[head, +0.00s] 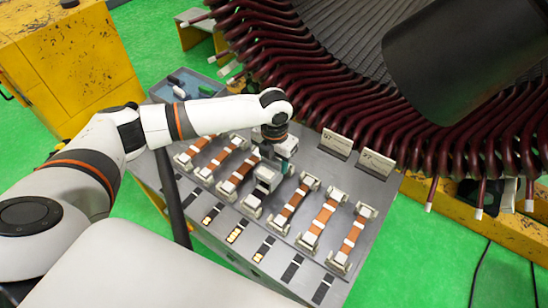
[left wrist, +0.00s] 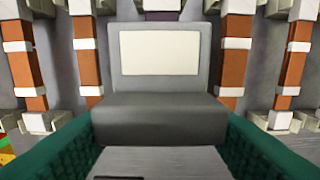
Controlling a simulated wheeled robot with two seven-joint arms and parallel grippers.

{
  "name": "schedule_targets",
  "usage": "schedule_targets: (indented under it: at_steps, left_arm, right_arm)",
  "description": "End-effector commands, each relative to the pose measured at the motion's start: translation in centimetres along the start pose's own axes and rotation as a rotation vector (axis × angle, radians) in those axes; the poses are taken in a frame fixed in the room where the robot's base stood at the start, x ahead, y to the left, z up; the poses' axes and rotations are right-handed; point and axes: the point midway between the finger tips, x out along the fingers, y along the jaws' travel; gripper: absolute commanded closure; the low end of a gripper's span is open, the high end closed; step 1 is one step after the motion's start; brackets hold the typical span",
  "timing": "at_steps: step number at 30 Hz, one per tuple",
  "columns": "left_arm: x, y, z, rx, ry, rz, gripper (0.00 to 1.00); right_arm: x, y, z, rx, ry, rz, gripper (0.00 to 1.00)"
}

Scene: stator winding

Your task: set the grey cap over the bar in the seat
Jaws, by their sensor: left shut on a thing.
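The grey cap (left wrist: 155,115), a blocky piece with a pale panel on its top, is between the green pads of my left gripper (left wrist: 160,143). In the head view my left gripper (head: 270,158) points down over the middle of the row of bars, with the cap (head: 265,178) under it. The cap hides most of the seat and any bar below it; one pale seat end (head: 252,202) shows in front. I cannot tell whether the cap touches the seat. My right gripper is not in view.
Copper bars in pale seats stand on both sides, including a near one on the right (head: 290,206) and one on the left (head: 238,172). The grey bench (head: 375,226) carries two label plates (head: 336,143) behind. A large stator with dark red coils (head: 330,97) stands beyond.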

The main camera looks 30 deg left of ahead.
Motion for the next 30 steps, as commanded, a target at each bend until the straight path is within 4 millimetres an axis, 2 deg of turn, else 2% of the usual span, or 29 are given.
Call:
schedule_targets:
  at_steps: [8,21,30]
  left_arm:
    - [0.2,0.0,0.0,-0.001,0.001,0.0,0.71]
    - [4.1,0.0,-0.1,0.0,0.001,0.0,0.71]
    - [4.2,0.0,-0.1,0.0,0.002,0.0,0.71]
  right_arm:
    - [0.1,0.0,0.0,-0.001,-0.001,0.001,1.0]
    - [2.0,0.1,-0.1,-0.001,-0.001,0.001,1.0]
    - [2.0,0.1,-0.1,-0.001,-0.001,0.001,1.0]
